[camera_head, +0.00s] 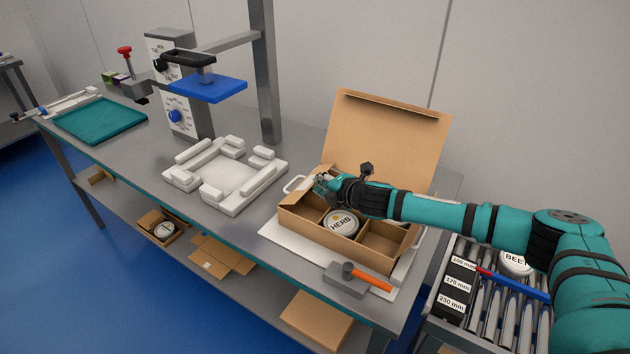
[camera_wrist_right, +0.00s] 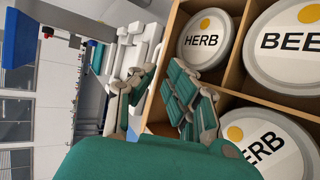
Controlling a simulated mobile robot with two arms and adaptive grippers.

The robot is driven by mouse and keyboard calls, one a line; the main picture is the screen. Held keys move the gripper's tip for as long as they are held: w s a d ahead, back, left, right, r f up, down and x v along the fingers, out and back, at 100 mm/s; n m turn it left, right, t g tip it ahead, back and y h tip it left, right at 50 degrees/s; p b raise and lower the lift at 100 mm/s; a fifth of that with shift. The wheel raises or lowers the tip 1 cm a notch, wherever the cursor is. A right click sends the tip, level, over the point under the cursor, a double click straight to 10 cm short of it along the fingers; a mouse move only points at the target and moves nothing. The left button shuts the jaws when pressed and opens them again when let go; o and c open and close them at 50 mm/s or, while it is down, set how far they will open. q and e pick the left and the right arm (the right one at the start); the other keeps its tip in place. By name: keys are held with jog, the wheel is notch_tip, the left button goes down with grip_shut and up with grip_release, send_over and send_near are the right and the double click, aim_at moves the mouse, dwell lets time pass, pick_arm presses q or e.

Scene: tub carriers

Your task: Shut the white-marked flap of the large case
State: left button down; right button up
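The large cardboard case (camera_head: 292,222) stands on the right part of the bench. Its big rear lid (camera_head: 388,130) is up, leaning slightly back. A tub marked HERB (camera_head: 341,223) sits in a front compartment; the right front compartment looks empty. The wrist view shows HERB (camera_wrist_right: 206,38) and BEE (camera_wrist_right: 290,42) tubs in the case. I cannot make out a white mark on any flap. My right gripper (camera_head: 322,184) is at the case's left side. Its fingers (camera_wrist_right: 160,98) are apart, one over the case's inside, one outside its wall. My left gripper is not in view.
A white moulded tray (camera_head: 225,175) lies left of the case, beside a post and a press with a blue plate (camera_head: 208,89). An orange-handled tool (camera_head: 370,280) lies in front of the case. A roller conveyor (camera_head: 485,290) is at right. A white loop (camera_head: 293,184) is by the gripper.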

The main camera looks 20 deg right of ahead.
aim_at(308, 183)
jog(key=x, duration=0.3)
jog(key=shift+w+f, duration=0.1)
jog(key=shift+w, duration=0.1)
jog(key=shift+w+f, duration=0.1)
jog(key=shift+w, duration=0.05)
jog(key=shift+a, duration=0.1)
grip_shut()
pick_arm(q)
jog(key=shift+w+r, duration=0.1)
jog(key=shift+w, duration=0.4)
